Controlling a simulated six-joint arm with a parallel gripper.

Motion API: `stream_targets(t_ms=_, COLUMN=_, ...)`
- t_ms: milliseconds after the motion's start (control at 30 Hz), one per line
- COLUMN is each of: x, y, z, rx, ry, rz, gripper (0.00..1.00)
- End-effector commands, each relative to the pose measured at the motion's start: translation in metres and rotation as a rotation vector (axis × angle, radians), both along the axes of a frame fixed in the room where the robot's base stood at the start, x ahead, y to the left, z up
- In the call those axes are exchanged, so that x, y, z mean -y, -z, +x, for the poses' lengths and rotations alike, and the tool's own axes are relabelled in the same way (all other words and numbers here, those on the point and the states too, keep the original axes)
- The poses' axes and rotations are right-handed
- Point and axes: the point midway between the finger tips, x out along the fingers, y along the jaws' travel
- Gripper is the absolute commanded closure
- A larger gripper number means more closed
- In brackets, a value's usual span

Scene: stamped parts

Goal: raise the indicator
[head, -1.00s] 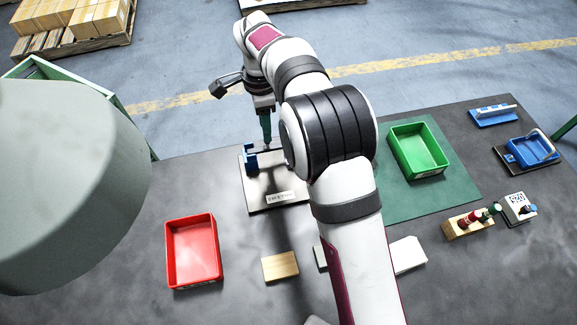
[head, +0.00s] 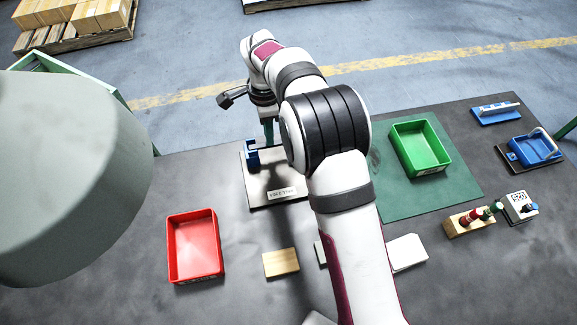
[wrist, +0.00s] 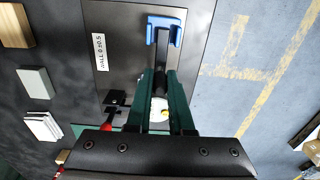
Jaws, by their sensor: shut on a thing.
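My gripper (wrist: 161,78) has dark green fingers, closed around a dark part of the indicator in the wrist view. The indicator's round white dial (wrist: 158,112) with a yellow patch shows between the fingers, partly covered by them. A blue holder (wrist: 177,32) stands just beyond the fingertips on the grey baseplate (wrist: 122,22). In the head view my gripper (head: 269,138) is low over the plate, beside the blue holder (head: 252,155). The indicator cannot be made out there.
A white label (wrist: 100,52) lies on the plate, and a red knob (wrist: 106,126) is beside the fingers. The head view shows a red tray (head: 178,278), a green tray (head: 443,160) on a green mat, and a wooden block (head: 281,263).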

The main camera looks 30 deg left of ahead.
Motion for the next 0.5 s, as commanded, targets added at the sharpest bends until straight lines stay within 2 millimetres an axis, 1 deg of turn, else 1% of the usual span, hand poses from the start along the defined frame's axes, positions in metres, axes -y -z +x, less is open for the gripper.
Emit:
stream_targets(t_ms=167, x=-0.002, y=-0.002, z=-0.002, rx=0.000, ry=0.000, rz=0.001, gripper=1.00)
stream_targets(t_ms=500, x=-0.012, y=-0.011, z=-0.012, rx=-0.002, ry=0.000, rz=0.002, gripper=1.00)
